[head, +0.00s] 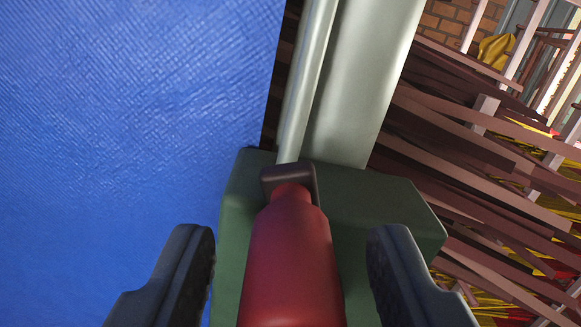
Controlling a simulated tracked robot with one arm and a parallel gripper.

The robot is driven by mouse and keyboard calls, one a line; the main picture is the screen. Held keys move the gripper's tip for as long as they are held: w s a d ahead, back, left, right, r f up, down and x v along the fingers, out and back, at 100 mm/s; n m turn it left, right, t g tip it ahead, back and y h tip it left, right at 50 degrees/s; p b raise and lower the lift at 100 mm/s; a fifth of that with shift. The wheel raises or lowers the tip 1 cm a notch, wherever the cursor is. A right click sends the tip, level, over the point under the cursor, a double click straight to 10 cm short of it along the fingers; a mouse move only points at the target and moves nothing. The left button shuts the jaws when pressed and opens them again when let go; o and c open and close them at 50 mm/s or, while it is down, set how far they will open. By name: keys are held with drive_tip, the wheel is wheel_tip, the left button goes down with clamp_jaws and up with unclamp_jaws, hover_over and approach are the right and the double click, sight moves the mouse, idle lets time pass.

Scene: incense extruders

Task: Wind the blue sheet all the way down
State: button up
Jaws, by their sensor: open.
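The blue sheet (125,130) fills the left side of the head view, with its right edge beside a pale metal post (365,80). A red handle (290,265) stands in front of a dark green box (380,205) and meets a dark bracket (288,178) at its top. A thin pale rod (308,75) runs up from the bracket. My gripper (290,245) is open, with one dark finger on each side of the red handle and a visible gap on both sides. The lower end of the sheet and of the handle are out of view.
Stacked reddish-brown slats or boards (490,170) fill the right side behind the box, with yellow and red bundles among them. Pale uprights (535,40) and a brick wall (450,20) show at the upper right.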

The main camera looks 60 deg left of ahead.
drive_tip(key=shift+x, duration=1.4)
